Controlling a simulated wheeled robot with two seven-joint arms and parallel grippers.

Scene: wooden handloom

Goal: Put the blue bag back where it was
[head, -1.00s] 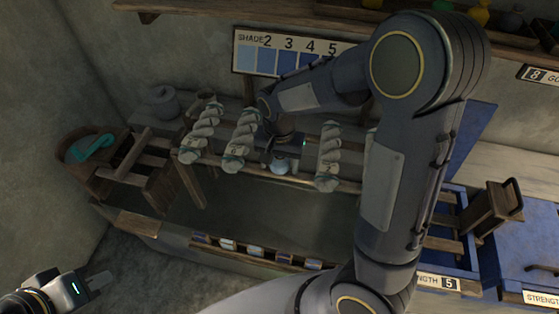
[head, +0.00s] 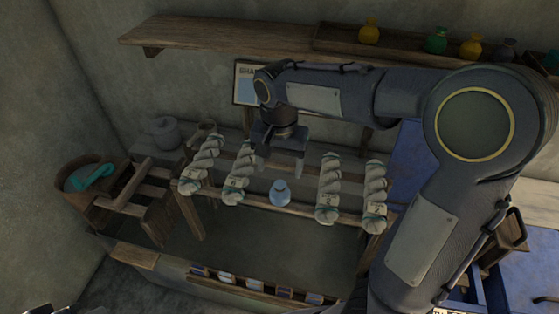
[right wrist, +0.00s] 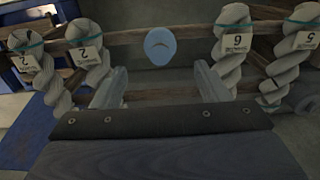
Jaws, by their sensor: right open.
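The blue bag (head: 280,193) is small, pale blue and rounded with a narrow neck. It is at the front rail (head: 300,208) of the rack, between the two left and two right skeins. It also shows in the right wrist view (right wrist: 160,46), against the rail beyond my fingertips. My right gripper (head: 280,166) is open and empty, just above and behind the bag in the head view, with its fingers apart from it. In the right wrist view its two fingers (right wrist: 156,88) are spread with nothing between them. Only a sliver of my left arm shows at the bottom left edge.
Twisted pale skeins with number tags (head: 330,188) hang on both sides of the bag, close to my right gripper. A wooden shelf (head: 225,33) with coloured bottles runs above. A wooden bucket (head: 82,180) stands at left. A row of small blocks (head: 255,285) lies below.

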